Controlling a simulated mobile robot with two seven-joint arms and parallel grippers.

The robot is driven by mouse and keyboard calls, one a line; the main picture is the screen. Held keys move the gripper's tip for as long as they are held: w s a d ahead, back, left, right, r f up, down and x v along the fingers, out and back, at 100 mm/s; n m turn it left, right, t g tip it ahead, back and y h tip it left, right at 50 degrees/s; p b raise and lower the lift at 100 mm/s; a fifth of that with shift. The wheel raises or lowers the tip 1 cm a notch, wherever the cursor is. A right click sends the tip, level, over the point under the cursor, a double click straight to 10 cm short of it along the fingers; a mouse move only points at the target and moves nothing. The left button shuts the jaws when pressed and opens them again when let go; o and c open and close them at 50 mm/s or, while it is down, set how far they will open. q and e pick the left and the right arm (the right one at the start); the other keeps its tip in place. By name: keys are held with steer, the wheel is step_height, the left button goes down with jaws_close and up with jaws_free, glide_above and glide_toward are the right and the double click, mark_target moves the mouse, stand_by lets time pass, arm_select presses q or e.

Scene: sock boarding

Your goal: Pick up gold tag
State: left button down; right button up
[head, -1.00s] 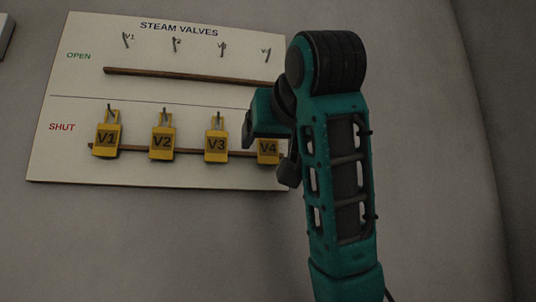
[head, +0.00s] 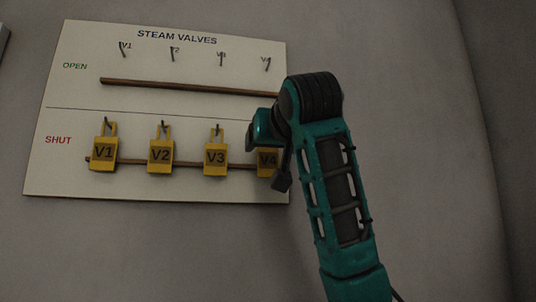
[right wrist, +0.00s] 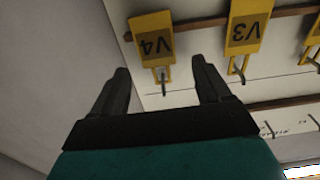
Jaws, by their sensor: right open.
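Several gold tags hang on hooks in the SHUT row of the white board: V1 (head: 104,154), V2 (head: 160,156), V3 (head: 215,158) and V4 (head: 267,163). My arm partly covers V4 in the head view. In the right wrist view, V4 (right wrist: 152,42) appears upside down, just beyond and between the fingertips, with V3 (right wrist: 245,30) to its right. My right gripper (right wrist: 161,72) is open and empty, its fingers apart and pointing towards V4. I see no contact with the tag. My left gripper is not in view.
The STEAM VALVES board (head: 75,180) is on a plain grey wall (head: 420,100). Empty hooks labelled V1 to V4 are in its OPEN row, above an upper wooden rail (head: 180,87). A lower wooden rail (head: 188,163) runs behind the tags.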

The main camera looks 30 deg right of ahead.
mark_target(268, 154)
steer(key=x, duration=0.2)
steer(key=shift+w+d, duration=0.15)
steer(key=shift+w, duration=0.25)
steer(key=shift+c, duration=0.4)
steer(key=shift+c, duration=0.8)
steer(key=c, duration=1)
steer(key=shift+o, duration=0.2)
steer(key=shift+r, duration=0.1)
